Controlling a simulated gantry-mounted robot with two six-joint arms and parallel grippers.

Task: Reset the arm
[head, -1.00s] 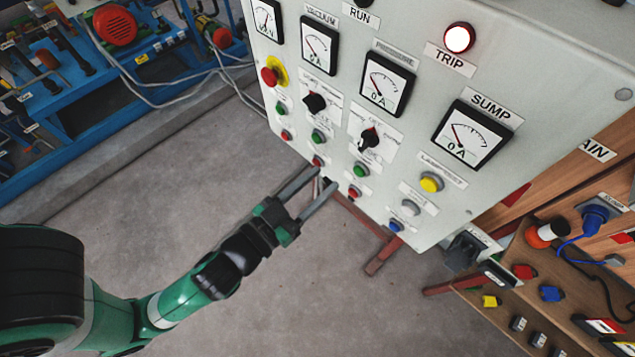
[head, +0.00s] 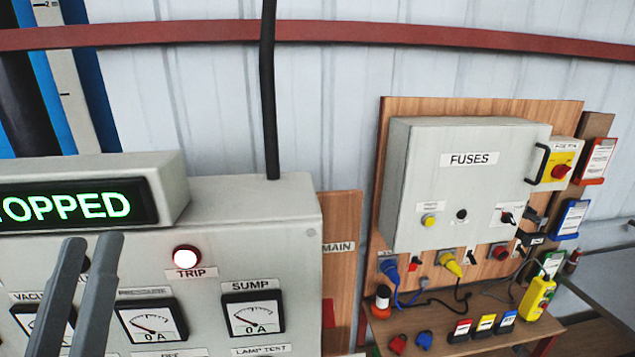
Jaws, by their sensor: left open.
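My left gripper (head: 88,262) shows at the lower left of the head view, its two grey fingers pointing up and slightly apart. It is open with nothing between the fingers. It stands in front of the grey control panel (head: 255,205) and covers part of the vacuum and pressure gauges' area. Whether it touches the panel I cannot tell. The display (head: 75,207) on top of the panel shows green letters ending in "OPPED". The TRIP lamp (head: 187,257) is lit. The SUMP gauge (head: 252,314) reads near zero. My right gripper is not in view.
A grey FUSES box (head: 465,190) hangs on a wooden board at the right. Below it a wooden shelf (head: 425,310) carries several coloured padlocks and tags. A yellow pendant (head: 537,297) stands at its right end. A black conduit (head: 268,90) rises from the panel top.

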